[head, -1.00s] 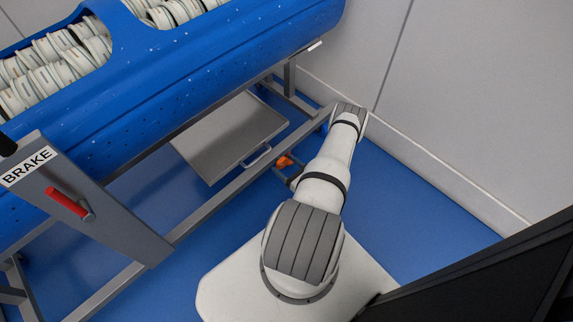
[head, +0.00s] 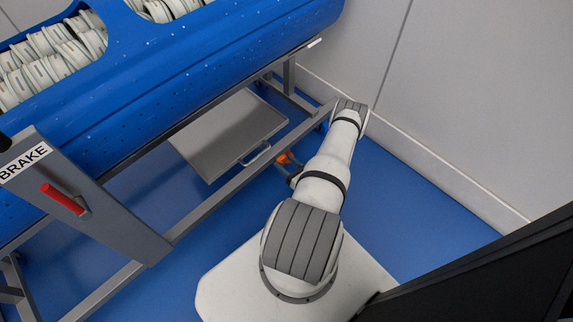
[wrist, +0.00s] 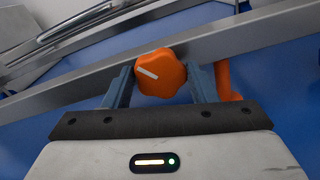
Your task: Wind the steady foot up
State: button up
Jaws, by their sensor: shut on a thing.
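The orange lobed knob (wrist: 160,73) with a white pointer mark sits at the grey lower rail of the carrier in the wrist view. The mark points to the upper left. My gripper (wrist: 160,86) has its two blue-grey fingers on either side of the knob, shut on it. In the head view the orange knob (head: 283,158) shows small beside the rail, with my gripper (head: 291,170) at it, partly hidden by my arm. An orange upright part (wrist: 224,80) stands just right of the right finger. The foot's lower end and the floor contact are hidden.
The blue tub (head: 200,70) holds many pale ringed items on a grey frame. A metal tray (head: 228,135) with a handle lies under it. A BRAKE panel with a red lever (head: 62,198) is at left. Pale walls stand behind; blue floor (head: 400,210) is open at right.

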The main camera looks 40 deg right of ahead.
jog(key=m+b, duration=0.1)
jog(key=m, duration=0.1)
jog(key=m+b, duration=0.1)
jog(key=m, duration=0.1)
jog(key=shift+d+f, duration=0.1)
jog(key=shift+f, duration=0.1)
jog(key=shift+m+b, duration=1)
jog(key=shift+m, duration=1)
jog(key=shift+r, duration=0.1)
jog(key=o, duration=1)
jog(key=shift+s+d+p, duration=0.2)
jog(key=shift+s+p, duration=0.4)
jog(key=shift+s, duration=1.35)
jog(key=shift+s+d+p, duration=0.15)
jog(key=shift+s+p, duration=0.4)
jog(key=shift+s, duration=1.4)
